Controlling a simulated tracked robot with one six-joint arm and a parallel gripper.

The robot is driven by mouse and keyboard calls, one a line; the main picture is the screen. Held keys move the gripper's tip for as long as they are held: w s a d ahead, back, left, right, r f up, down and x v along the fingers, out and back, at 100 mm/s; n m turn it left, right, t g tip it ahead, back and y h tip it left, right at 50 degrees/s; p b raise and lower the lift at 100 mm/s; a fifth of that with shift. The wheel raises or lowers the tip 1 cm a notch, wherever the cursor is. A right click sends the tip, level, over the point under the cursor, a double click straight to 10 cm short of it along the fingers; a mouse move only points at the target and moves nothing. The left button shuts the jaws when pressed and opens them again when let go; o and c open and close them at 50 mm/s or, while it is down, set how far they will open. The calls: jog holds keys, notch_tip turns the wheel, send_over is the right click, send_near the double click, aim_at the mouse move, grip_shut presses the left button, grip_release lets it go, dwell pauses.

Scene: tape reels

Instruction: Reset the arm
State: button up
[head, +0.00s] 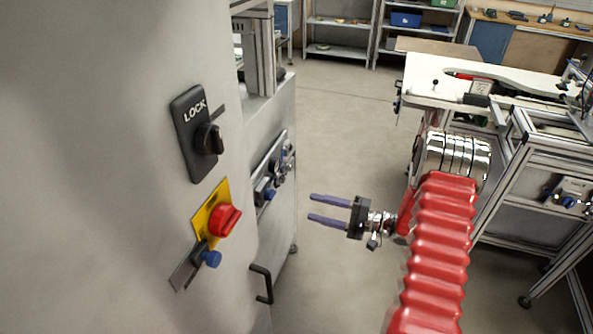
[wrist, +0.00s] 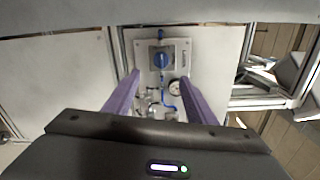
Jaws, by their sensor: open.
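My gripper (head: 330,209) is open and empty, with two purple fingers apart and pointing left in the head view. My red ribbed arm stands at the right of that view. The gripper is in free air, to the right of a large grey cabinet (head: 120,230) and apart from it. In the wrist view the gripper (wrist: 160,95) shows both fingers, with a panel (wrist: 182,50) carrying a blue knob (wrist: 162,61), a gauge and blue tubing between and beyond them.
A white-topped machine (head: 440,92) stands at the right. Shelves (head: 340,24) are at the back. Open floor (head: 345,130) lies between.

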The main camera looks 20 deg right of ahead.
jog(key=s+a+f+m+g, duration=0.2)
jog(key=s+a+f+g, duration=0.25)
jog(key=s, duration=0.25)
jog(key=s+a+r+n+g+h, duration=0.1)
jog(key=s+r+g+h, duration=0.15)
jog(key=s, duration=0.25)
jog(key=s+a+r+n+g+h, duration=0.1)
jog(key=s+r+n+g+h, duration=0.15)
jog(key=s+g, duration=0.2)
jog(key=s+a+r+n+t+h, duration=0.2)
jog(key=s+r+n+t+h, duration=0.1)
jog(key=r, duration=0.8)
jog(key=s+a+r+n+t+h, duration=0.1)
jog(key=s+r+n+t+h, duration=0.2)
jog(key=s+r+h, duration=0.3)
notch_tip(320, 180, up, 6)
jog(key=shift+s+a+f+n+h, duration=0.2)
jog(key=shift+s+a+n+h, duration=0.15)
jog(key=shift+s+n, duration=0.65)
